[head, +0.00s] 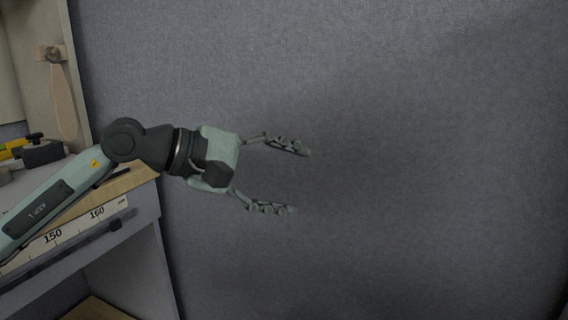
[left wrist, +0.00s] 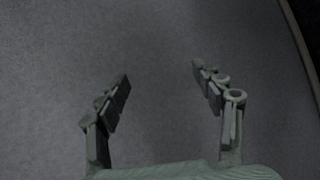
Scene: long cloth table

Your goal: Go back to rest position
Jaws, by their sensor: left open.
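My left gripper (head: 301,182) reaches in from the left in the head view, with its two fingers spread wide and nothing between them. It is over a bare stretch of the grey cloth surface (head: 420,110). In the left wrist view the open fingers (left wrist: 160,75) also show, with only grey cloth (left wrist: 160,30) beyond them. My right gripper is in neither view.
At the left stands a wooden bench unit (head: 145,215) with a printed ruler scale (head: 75,232). A wooden-handled tool (head: 62,100) hangs on its side panel, and a black and yellow item (head: 35,150) lies on top. The middle and right are clear.

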